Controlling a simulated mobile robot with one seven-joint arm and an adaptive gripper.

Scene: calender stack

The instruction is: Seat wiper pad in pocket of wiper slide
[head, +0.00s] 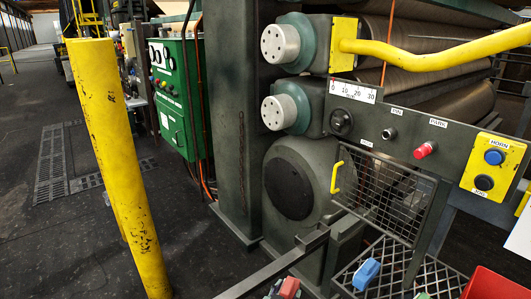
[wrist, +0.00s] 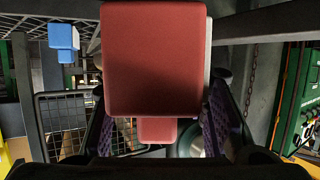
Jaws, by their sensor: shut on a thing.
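A red block-shaped pad (wrist: 155,58), which I take to be the wiper pad, fills the middle of the wrist view, with a narrower red part below it. My gripper (wrist: 158,135) is shut on it, with a dark finger on either side. I cannot clearly make out the wiper slide's pocket.
A grey bar (head: 277,267) slants beside the held pad. A mesh guard (head: 385,200) with a yellow handle (head: 337,177) hangs above the rack (head: 393,262). A red bin (head: 497,285) is at lower right. A yellow post (head: 117,165) stands left, with open floor around it.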

